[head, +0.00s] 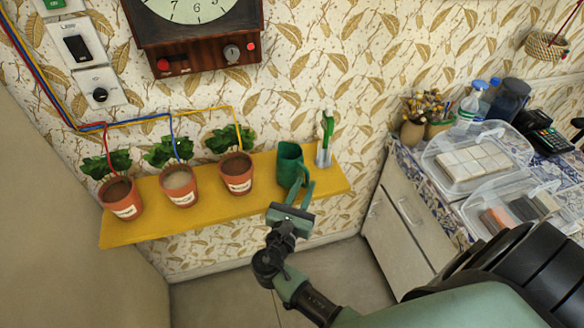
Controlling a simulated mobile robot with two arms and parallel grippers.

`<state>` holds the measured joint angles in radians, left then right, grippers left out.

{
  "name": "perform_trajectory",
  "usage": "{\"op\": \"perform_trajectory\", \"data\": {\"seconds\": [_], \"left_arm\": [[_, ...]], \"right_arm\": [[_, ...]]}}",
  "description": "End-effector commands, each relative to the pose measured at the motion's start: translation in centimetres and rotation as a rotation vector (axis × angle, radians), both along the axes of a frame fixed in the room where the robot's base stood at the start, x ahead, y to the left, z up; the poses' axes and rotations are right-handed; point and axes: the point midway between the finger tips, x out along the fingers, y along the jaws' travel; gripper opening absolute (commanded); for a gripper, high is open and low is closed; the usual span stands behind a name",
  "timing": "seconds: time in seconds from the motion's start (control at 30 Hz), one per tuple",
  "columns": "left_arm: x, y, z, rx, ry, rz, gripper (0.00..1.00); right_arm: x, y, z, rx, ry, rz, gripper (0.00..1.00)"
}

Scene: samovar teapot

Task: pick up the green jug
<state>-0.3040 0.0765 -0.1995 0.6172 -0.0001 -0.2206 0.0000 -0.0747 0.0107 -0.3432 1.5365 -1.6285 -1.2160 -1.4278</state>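The green jug (289,163) stands upright on the yellow shelf (220,207), right of the potted plants. My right gripper (300,193) reaches up from below to the front lower right of the jug, by the shelf's front edge. Green slender parts overlap there, so I cannot tell fingers from jug handle, whether they touch, or whether the gripper is open or shut. My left gripper is not in view.
Three plants in terracotta pots (178,186) stand left of the jug. A slim vase (323,153) stands close on its right. A wall clock (196,45) hangs above. A counter with clear plastic boxes (478,160) is at right.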

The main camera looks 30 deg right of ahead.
Motion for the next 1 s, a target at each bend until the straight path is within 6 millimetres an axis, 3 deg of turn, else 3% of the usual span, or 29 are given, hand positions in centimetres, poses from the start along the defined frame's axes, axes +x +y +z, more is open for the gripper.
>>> {"op": "perform_trajectory", "data": {"seconds": [0.2, 0.5, 0.53, 0.6, 1.0], "left_arm": [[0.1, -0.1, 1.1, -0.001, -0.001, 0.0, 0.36], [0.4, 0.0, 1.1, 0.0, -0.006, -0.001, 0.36], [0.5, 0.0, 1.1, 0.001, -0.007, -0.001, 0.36], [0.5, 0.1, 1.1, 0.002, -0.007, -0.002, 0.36], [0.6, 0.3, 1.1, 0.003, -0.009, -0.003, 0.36]], "right_arm": [[2.2, -2.4, 0.1, -0.001, 0.0, 0.001, 0.21], [2.6, -2.9, -0.2, 0.003, 0.0, 0.001, 0.21], [2.6, -2.9, -0.2, 0.003, 0.0, 0.001, 0.18], [2.6, -2.9, -0.2, 0.003, 0.0, 0.001, 0.0], [2.6, -2.9, -0.2, 0.004, 0.0, 0.001, 0.0]]}}
